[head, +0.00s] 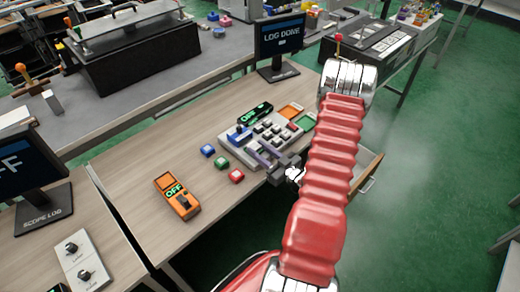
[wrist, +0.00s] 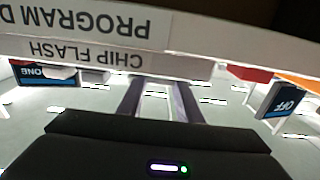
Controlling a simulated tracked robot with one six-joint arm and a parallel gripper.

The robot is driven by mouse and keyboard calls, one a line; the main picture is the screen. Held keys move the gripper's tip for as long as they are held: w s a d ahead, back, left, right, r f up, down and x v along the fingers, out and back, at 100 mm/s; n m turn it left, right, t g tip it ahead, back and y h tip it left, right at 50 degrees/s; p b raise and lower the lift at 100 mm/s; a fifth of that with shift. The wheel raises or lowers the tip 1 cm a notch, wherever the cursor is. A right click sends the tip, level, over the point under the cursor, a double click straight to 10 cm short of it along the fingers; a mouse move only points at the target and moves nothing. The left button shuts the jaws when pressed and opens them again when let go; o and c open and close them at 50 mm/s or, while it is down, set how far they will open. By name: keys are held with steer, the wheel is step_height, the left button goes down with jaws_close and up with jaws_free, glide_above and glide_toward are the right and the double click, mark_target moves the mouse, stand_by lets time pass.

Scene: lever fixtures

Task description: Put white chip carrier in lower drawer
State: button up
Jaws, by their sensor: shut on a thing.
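My gripper (head: 264,153) is at the front edge of a pale keyed device (head: 262,138) on the wooden desk. In the wrist view, my fingers (wrist: 157,98) stand a little apart, with a pale strip between them. It is probably the white chip carrier, but I cannot make out its shape. The fingertips reach a light panel (wrist: 75,40) lettered "CHIP FLASH" and "PROGRAM", seen upside down. An open wooden drawer (head: 366,169) with a metal handle shows at the desk's right side, partly behind my red arm. I cannot tell whether it is the lower one.
Blue (head: 207,150), green (head: 221,162) and red (head: 237,176) blocks lie left of my gripper. An orange meter (head: 177,196) reading OFF lies farther left. A "LOG DONE" monitor (head: 281,42) stands at the back. Bare green floor (head: 430,180) is to the right.

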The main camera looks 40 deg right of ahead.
steer(key=o, duration=1)
steer(key=shift+s, duration=0.1)
steer(key=shift+s+d, duration=0.15)
steer(key=shift+s, duration=3.25)
steer(key=shift+s+d, duration=0.15)
steer(key=shift+s, duration=3.25)
